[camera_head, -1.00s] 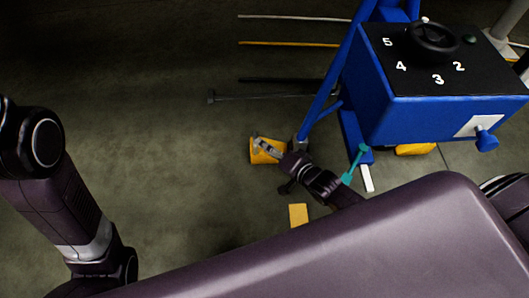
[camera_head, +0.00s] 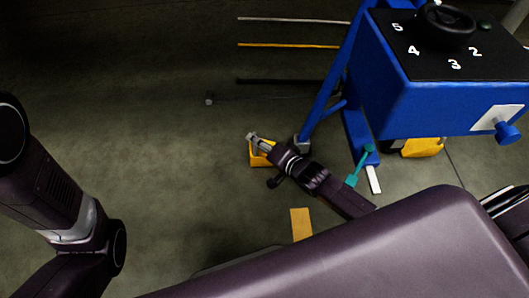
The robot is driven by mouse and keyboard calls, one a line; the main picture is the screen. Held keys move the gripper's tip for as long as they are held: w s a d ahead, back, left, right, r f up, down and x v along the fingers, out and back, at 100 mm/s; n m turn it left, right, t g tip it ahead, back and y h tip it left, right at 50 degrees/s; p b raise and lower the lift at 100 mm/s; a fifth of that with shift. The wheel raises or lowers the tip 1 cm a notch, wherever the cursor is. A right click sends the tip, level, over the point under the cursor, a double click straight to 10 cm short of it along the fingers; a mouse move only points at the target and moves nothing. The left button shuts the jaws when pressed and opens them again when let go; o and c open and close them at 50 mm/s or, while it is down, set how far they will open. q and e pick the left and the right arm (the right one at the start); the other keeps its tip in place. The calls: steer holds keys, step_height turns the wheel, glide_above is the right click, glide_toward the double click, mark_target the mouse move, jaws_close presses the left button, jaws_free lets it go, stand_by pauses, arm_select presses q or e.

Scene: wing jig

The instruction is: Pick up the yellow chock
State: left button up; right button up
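A yellow chock (camera_head: 261,160) sits on the floor by the foot of the blue stand's leg, partly hidden by my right gripper. My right gripper (camera_head: 252,138) is over the chock, its fingers across the chock's upper edge and pointing up and left. I cannot tell whether the fingers are open, shut or touching it. A second yellow chock (camera_head: 422,147) lies below the blue box, partly hidden. My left arm shows at the left, but its gripper is out of view.
The blue stand (camera_head: 322,95) bears a blue box (camera_head: 440,108) with numbers and a black handwheel (camera_head: 446,26). A flat yellow piece (camera_head: 301,223) lies on the floor. A teal handle (camera_head: 352,180) is near my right arm. Several rods lie at the back. The floor at left is clear.

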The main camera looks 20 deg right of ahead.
jaws_close()
steer(key=shift+r, duration=0.15)
steer(key=shift+r, duration=0.1)
